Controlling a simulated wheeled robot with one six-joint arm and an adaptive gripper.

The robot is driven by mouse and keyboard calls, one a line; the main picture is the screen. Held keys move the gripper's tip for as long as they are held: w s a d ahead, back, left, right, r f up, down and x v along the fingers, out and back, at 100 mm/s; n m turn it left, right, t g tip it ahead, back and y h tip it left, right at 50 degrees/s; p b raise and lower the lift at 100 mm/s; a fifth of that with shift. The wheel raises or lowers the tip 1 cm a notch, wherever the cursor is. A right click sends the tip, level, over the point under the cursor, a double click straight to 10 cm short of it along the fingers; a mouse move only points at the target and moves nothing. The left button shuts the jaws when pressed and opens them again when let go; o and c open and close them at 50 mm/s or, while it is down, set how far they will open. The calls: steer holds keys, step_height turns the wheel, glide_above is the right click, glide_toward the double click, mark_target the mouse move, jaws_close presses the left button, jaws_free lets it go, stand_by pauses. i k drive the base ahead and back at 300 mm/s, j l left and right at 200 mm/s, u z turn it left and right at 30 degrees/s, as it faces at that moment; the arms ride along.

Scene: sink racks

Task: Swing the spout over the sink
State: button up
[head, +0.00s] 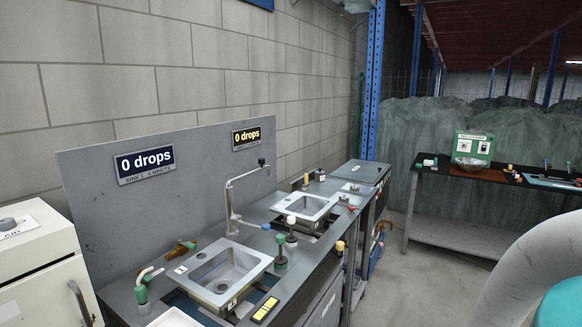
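The spout (230,203) is a thin grey pipe that rises from the worktop behind the near sink and bends to the right. Its free end (263,167), with a dark knob on top, points away from the near sink, toward the gap before the far sink. The near sink (258,268) is a square grey basin labelled 1. The far sink (325,209) is a similar light basin farther right. I cannot tell exactly what lies beneath the spout's end.
Upright handles with green (281,240) and white (291,220) knobs stand between the sinks. A green-based fitting (141,294) is at the front left. A backboard (95,200) carries two "0 drops" signs. A white cabinet (38,262) stands left; open floor lies right.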

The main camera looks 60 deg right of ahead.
mark_target(261, 161)
steer(key=z, duration=1.25)
